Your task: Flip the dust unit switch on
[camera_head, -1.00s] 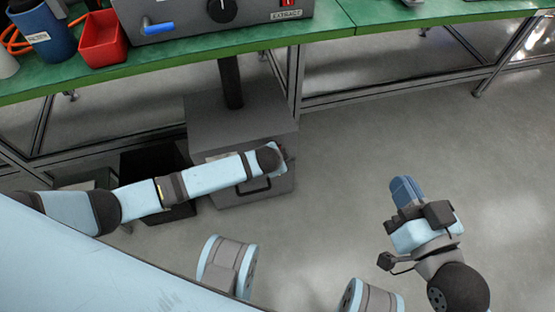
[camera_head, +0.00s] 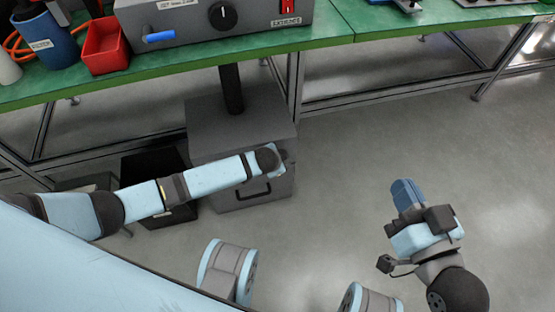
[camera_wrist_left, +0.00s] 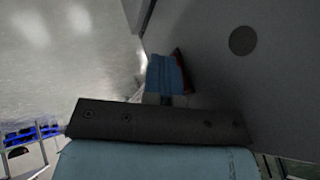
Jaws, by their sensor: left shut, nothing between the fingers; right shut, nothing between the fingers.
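A grey box on the bench (camera_head: 185,25) carries a black knob and a blue handle. Its red switch (camera_head: 288,8) is at the top edge of the head view above a label that seems to begin "EXTRA"; its position is unclear. My left arm reaches across in front of a grey floor cabinet, below the bench box; its gripper is hidden in the head view. The left wrist view shows the left gripper's blue fingers (camera_wrist_left: 166,75) together and empty, beside a large grey surface. My right gripper (camera_head: 405,192) is shut and empty over the floor at right.
The grey floor cabinet (camera_head: 235,130) with a black post stands under the green bench (camera_head: 325,38). A red bin (camera_head: 106,46) and a blue cup (camera_head: 44,42) sit left of the box. A black open bin (camera_head: 155,165) is on the floor. The right floor is clear.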

